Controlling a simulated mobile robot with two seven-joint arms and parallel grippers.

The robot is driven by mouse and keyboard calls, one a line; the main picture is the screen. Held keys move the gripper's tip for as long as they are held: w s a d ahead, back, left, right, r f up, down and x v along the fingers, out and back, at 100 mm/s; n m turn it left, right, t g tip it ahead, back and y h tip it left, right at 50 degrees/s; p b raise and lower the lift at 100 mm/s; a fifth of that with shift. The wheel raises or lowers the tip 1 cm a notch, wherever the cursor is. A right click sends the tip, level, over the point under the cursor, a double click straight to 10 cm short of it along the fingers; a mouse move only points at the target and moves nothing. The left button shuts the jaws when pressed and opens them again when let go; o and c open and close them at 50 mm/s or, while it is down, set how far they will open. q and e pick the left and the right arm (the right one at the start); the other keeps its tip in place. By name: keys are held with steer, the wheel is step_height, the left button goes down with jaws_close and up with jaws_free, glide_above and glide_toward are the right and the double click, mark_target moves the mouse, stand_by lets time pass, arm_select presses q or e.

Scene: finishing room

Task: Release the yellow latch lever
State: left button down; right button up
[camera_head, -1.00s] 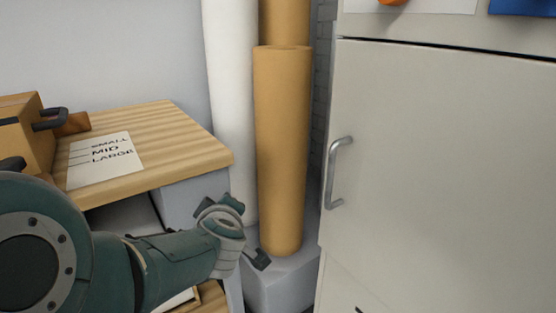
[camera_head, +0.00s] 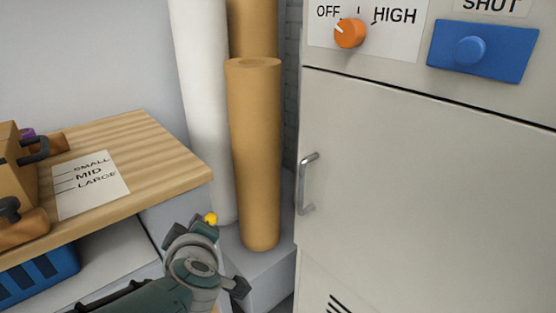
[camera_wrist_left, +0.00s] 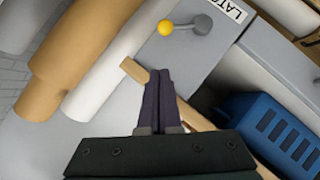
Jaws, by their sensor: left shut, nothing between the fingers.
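The yellow latch lever has a yellow ball knob (camera_wrist_left: 165,28) on a short arm from a grey round pivot, on a grey panel with a label partly reading "LAT" (camera_wrist_left: 229,9) in the left wrist view. In the head view only its yellow knob (camera_head: 211,218) shows, just beyond my left gripper (camera_head: 190,240). The left gripper's fingers (camera_wrist_left: 160,72) are shut and empty in the wrist view. They point toward the panel, with the knob ahead of the tips and no contact visible. My right gripper is not in view.
A wooden bench top (camera_head: 150,165) with a size card (camera_head: 90,183) is left. A blue crate (camera_head: 40,277) sits below. White (camera_head: 205,110) and tan (camera_head: 255,150) rolls stand behind. A cabinet door (camera_head: 400,190) with a handle, orange knob (camera_head: 349,33) and blue button (camera_head: 470,49) is right.

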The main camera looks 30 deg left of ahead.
arm_select(q)
steer(key=shift+p+v, duration=0.65)
steer(key=shift+v, duration=1.25)
